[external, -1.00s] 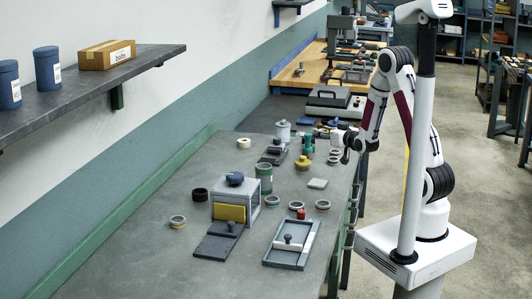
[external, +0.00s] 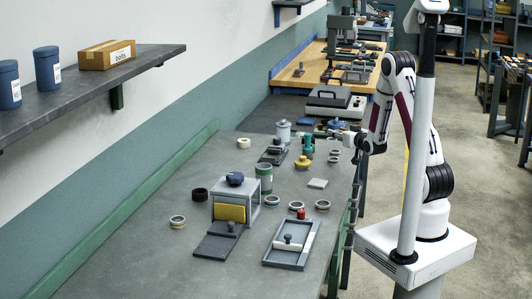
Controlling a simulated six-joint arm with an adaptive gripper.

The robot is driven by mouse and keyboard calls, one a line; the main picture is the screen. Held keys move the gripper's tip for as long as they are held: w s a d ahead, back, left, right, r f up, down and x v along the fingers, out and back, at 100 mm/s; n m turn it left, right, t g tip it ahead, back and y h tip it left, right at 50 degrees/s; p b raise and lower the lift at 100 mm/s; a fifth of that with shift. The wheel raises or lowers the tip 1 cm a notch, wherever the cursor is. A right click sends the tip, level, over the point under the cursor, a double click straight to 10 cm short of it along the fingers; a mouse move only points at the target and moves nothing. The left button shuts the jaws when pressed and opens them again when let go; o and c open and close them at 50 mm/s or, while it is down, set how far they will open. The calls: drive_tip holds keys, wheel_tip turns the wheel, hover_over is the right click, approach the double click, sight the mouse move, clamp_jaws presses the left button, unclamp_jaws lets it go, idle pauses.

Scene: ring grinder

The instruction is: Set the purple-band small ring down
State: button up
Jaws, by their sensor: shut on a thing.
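Two grey rings, one (external: 335,152) behind the other (external: 333,160), lie on the bench just left of my gripper. Other rings lie farther forward: one (external: 322,206) near the right edge, one (external: 272,200) by the grey box, and one (external: 177,221) at the left.
A grey box with a yellow panel (external: 230,213) and blue knob stands mid-bench, next to a green can (external: 264,178). A grey tray (external: 290,245) lies at the front right. A yellow knobbed piece (external: 303,162) and a pale square block (external: 317,183) are near my gripper. The front left bench is clear.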

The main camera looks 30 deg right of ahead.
drive_tip(key=w+d+n+g+y, duration=0.1)
drive_tip(key=w+d+n+y, duration=0.4)
drive_tip(key=w+d+y, duration=0.3)
drive_tip(key=w+d, duration=0.1)
drive_tip(key=w, duration=0.2)
drive_tip(key=shift+d+f+n, duration=0.2)
drive_tip(key=shift+f+n, duration=0.2)
idle(0.5)
hover_over(339, 148)
drive_tip(key=shift+s+a+f, duration=0.1)
drive_tip(key=shift+f, duration=1.15)
drive_tip(key=shift+a+f, duration=0.1)
drive_tip(key=shift+f, duration=1.15)
drive_tip(key=shift+f, duration=2.3)
drive_tip(key=shift+f, duration=0.2)
